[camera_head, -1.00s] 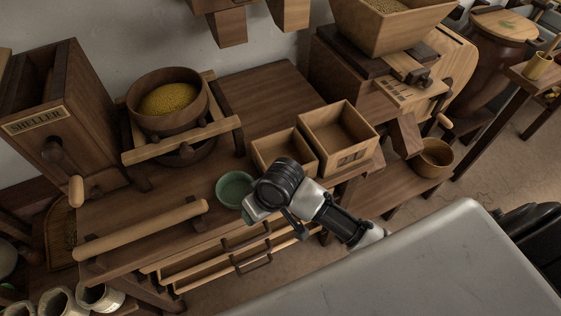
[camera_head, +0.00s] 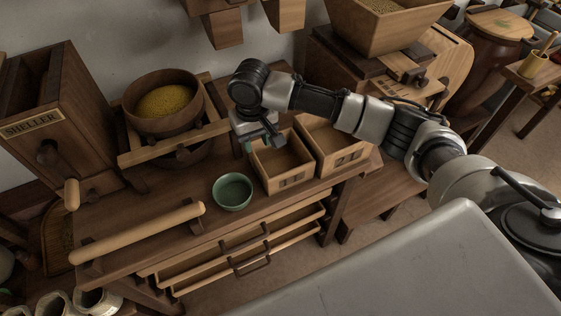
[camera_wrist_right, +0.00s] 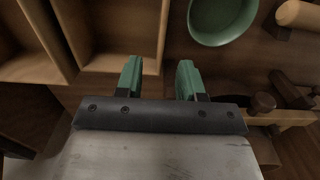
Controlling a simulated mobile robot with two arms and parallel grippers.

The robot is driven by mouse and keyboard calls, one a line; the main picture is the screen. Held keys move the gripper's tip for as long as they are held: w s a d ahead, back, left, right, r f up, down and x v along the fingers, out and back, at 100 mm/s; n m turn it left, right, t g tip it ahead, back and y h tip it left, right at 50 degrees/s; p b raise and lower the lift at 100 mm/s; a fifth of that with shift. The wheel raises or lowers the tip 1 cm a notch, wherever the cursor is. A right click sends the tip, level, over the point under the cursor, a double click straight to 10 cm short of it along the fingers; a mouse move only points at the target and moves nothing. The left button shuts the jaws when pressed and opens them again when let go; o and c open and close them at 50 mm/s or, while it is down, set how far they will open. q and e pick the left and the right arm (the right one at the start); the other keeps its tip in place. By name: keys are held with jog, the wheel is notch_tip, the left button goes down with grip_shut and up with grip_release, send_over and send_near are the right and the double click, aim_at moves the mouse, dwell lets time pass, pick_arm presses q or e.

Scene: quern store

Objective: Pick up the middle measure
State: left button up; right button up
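Two open wooden boxes stand side by side on the table: a smaller box (camera_head: 290,181) on the left and a larger box (camera_head: 344,161) on the right. I cannot tell which one is called the middle measure. My right gripper (camera_head: 262,145) hangs over the back left of the smaller box. Its green fingers are apart and empty, as the right wrist view (camera_wrist_right: 159,78) also shows. In that view the smaller box (camera_wrist_right: 120,64) is just beyond the left finger. My left gripper is in neither view.
A green bowl (camera_head: 232,193) stands left of the smaller box on the table (camera_head: 176,246). A quern with yellow grain (camera_head: 170,101) is behind left. A wooden roller (camera_head: 140,232) lies along the front left, above drawers (camera_head: 235,245).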

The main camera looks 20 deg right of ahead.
aim_at(258, 160)
jog(key=f, duration=0.9)
jog(key=shift+s+a+f, duration=0.1)
jog(key=shift+s+f, duration=0.1)
jog(key=shift+f, duration=0.2)
grip_shut()
